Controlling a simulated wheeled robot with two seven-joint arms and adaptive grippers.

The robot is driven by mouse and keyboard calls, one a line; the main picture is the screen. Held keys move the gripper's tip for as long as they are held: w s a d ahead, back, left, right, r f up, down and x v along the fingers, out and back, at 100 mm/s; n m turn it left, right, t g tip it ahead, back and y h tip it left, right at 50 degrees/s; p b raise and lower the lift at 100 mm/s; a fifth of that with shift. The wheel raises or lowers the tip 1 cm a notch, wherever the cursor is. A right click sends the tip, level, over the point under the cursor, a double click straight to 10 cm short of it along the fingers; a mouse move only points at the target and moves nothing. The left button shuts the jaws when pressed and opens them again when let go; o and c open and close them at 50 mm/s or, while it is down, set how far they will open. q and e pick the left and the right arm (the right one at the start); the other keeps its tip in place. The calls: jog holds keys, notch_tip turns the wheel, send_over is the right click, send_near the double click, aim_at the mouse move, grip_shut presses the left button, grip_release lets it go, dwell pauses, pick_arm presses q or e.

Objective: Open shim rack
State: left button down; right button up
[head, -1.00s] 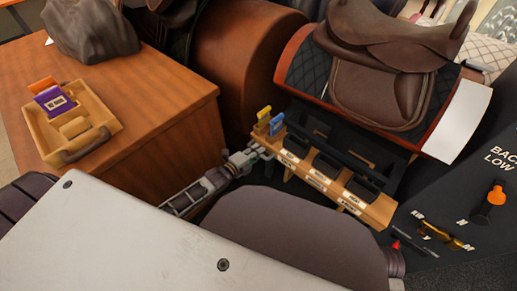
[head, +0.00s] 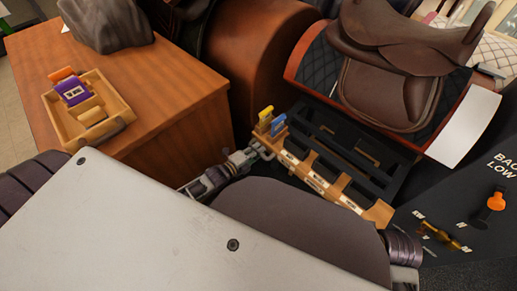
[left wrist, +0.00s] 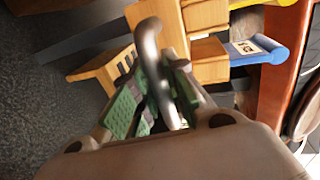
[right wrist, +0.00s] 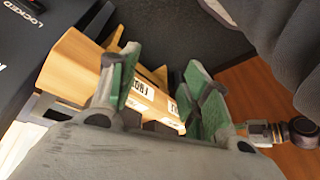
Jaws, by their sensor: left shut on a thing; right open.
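The shim rack has a wooden front rail (head: 308,175) with white labels and a black slotted frame (head: 345,150) behind it, below the saddle. My left gripper (head: 262,153) is at the rack's left end. The left wrist view shows its green-padded fingers (left wrist: 160,75) shut on a curved metal handle (left wrist: 148,35) by the wooden parts. My right gripper (right wrist: 163,90) is open in the right wrist view, with the labelled rail (right wrist: 150,98) beyond and between its fingers. I cannot make out the right gripper in the head view.
A yellow shim (head: 265,115) and a blue shim (head: 277,124) stand at the rack's left end. A wooden tray (head: 123,116) with a purple piece (head: 72,91) sits on the left bench. A dark panel with an orange knob (head: 495,202) stands at right.

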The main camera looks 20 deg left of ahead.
pick_arm(q)
jog(key=shift+f, duration=0.15)
jog(key=c, duration=1.4)
grip_release()
jog(key=shift+s, duration=0.1)
jog(key=shift+v, duration=5.9)
jog(key=shift+s, duration=0.1)
